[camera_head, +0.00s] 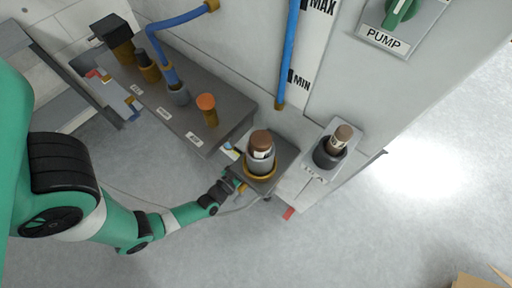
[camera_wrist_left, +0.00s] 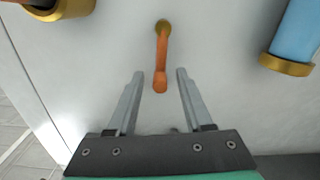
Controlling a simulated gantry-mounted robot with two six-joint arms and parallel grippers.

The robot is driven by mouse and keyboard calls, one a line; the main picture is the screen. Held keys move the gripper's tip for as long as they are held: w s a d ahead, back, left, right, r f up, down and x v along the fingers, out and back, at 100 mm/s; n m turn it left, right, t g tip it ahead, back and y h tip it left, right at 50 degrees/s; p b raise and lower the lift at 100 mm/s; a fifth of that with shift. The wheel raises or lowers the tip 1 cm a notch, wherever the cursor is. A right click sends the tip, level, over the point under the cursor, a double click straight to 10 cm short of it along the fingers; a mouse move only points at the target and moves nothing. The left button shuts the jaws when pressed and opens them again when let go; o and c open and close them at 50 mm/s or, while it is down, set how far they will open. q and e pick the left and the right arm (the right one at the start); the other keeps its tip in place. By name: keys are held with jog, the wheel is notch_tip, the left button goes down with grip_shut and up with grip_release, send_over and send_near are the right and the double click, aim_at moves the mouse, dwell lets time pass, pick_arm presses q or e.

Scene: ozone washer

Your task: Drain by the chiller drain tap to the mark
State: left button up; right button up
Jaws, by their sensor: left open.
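An orange tap lever (camera_wrist_left: 160,65) hangs from a brass fitting on a pale wall in the left wrist view. My left gripper (camera_wrist_left: 160,75) is open, with one finger on each side of the lever's lower end and a gap visible on both sides. In the head view my left gripper (camera_head: 236,182) is beside the brass-ringed holder, and I cannot make out the lever there. The blue level tube (camera_head: 289,55) runs beside a white scale with MAX (camera_head: 322,7) and MIN (camera_head: 299,82) marks. My right gripper is not in view.
A brown-capped bottle (camera_head: 260,148) stands in a brass-ringed holder near my left gripper. Another brown-capped bottle (camera_head: 340,140) stands to the right. A grey bench (camera_head: 190,120) carries an orange-topped post (camera_head: 207,108). The PUMP knob (camera_head: 400,12) is top right. Lower floor is largely clear.

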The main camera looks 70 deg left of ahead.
pick_arm(q)
jog(key=shift+w+a, duration=0.2)
jog(key=shift+w, duration=0.15)
jog(key=shift+s+d, duration=0.1)
jog(key=shift+s, duration=0.1)
jog(key=shift+c, duration=1.3)
grip_shut()
